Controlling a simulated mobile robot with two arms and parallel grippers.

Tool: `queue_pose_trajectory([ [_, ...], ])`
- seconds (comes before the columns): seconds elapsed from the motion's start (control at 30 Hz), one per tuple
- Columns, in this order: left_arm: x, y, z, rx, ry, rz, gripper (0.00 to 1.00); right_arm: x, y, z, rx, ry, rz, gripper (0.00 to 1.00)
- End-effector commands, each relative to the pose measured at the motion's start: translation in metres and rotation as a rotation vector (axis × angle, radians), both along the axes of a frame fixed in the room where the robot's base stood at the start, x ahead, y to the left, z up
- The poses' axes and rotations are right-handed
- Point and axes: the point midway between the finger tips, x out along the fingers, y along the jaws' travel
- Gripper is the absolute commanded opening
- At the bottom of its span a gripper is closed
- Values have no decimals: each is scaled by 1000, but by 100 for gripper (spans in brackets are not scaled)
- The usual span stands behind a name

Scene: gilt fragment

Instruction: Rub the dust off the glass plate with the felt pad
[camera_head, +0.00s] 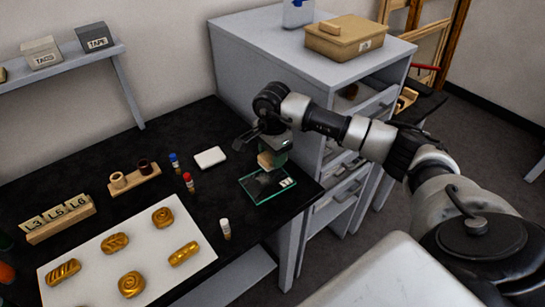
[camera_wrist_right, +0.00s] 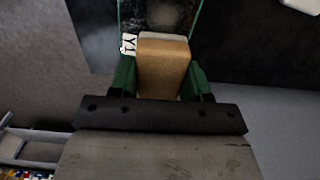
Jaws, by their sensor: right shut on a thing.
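The glass plate (camera_head: 262,189) lies flat near the right end of the black table, with greenish edges and a white label at its right side. Its surface shows a greyish smudge, also visible in the right wrist view (camera_wrist_right: 165,15). My right gripper (camera_head: 272,155) is above the back part of the plate. It is shut on a tan block with a pale underside, the felt pad (camera_wrist_right: 163,68), which sits between the green fingers in the right wrist view. I cannot tell whether the pad touches the glass. My left gripper is not in view.
A white pad (camera_head: 210,157) lies behind the plate. Small bottles with red (camera_head: 188,181), blue (camera_head: 174,160) and white (camera_head: 225,229) caps stand to its left. A white board (camera_head: 95,250) holds several gilt pieces. A grey cabinet (camera_head: 265,75) stands behind.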

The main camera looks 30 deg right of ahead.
Motion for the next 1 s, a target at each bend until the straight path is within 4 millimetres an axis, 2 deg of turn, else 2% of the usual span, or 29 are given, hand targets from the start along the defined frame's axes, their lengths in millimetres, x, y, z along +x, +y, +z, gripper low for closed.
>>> queue_pose_trajectory([
  [0.07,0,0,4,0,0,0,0,0,0,6,-1,0,0,29],
  [0.43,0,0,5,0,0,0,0,0,0,9,0,-1,0,29],
  [0.77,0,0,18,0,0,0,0,0,0,36,0,-1,1,29],
  [1.0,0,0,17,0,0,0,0,0,0,36,0,0,1,29],
])
